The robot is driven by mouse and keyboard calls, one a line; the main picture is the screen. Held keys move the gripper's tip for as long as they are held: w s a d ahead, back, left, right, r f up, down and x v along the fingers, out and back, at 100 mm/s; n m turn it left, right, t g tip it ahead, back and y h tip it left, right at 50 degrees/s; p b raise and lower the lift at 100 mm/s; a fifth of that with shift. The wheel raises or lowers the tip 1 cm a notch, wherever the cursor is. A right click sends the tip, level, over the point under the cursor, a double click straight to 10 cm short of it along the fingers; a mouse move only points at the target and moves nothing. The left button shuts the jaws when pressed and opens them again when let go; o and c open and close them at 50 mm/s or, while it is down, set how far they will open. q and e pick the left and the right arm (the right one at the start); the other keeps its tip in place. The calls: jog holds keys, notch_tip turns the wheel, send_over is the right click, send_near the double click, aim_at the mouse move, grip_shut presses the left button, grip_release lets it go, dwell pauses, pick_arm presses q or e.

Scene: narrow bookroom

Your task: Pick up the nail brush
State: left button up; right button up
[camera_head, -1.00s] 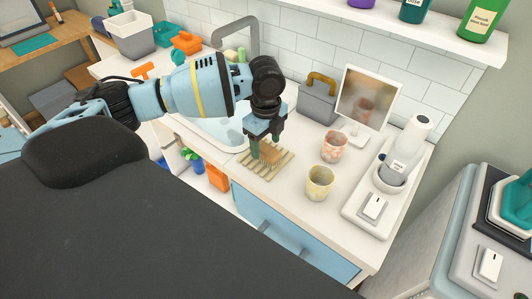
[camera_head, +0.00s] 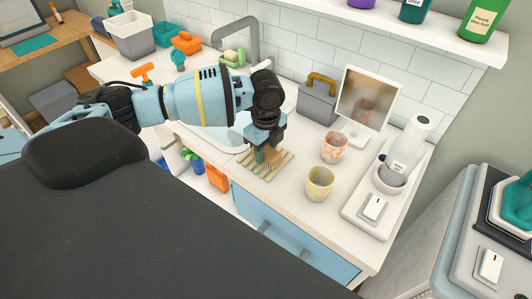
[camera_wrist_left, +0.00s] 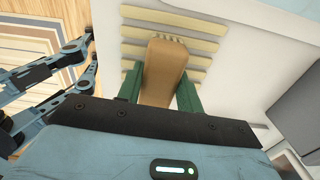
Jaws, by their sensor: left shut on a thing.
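The nail brush (camera_head: 271,157) is a small brown wooden block over the slatted cream mat (camera_head: 284,164) at the counter's front edge. My left gripper (camera_head: 266,155) points down and is shut on the brush. In the left wrist view the brush (camera_wrist_left: 165,66) lies between the two green fingers, its far end sticking out past them, with bristle tips just beyond that end. The slatted mat (camera_wrist_left: 198,47) is right behind it. I cannot tell whether the brush is clear of the slats. My right gripper is not in view.
A yellowish cup (camera_head: 320,183) and a pink speckled cup (camera_head: 334,147) stand to the right. Behind are a grey caddy (camera_head: 317,105) and a mirror (camera_head: 362,98). The sink (camera_head: 222,137) and faucet (camera_head: 237,30) lie to the left. Bare counter lies between mat and cups.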

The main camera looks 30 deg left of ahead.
pick_arm(q)
jog(key=shift+r, duration=0.1)
jog(key=shift+r, duration=0.5)
jog(key=r, duration=0.2)
jog(key=shift+s+a+r, duration=0.25)
jog(key=shift+s+r, duration=0.05)
jog(key=shift+s, duration=0.1)
jog(key=s+a, duration=0.3)
jog(key=s, duration=0.4)
jog(key=s+a+r, duration=0.1)
jog(key=s+a, duration=0.2)
jog(key=s, duration=0.4)
jog(key=shift+r+p, duration=0.15)
jog(key=shift+p, duration=0.15)
jog(key=shift+w, duration=0.1)
jog(key=w+d+r+n, duration=0.1)
jog(key=w+d+n, duration=0.1)
jog(key=d+n, duration=0.5)
jog(key=w+d+r+n, duration=0.2)
jog(key=d+n, duration=0.6)
jog(key=n, duration=0.4)
jog(key=shift+n, duration=0.3)
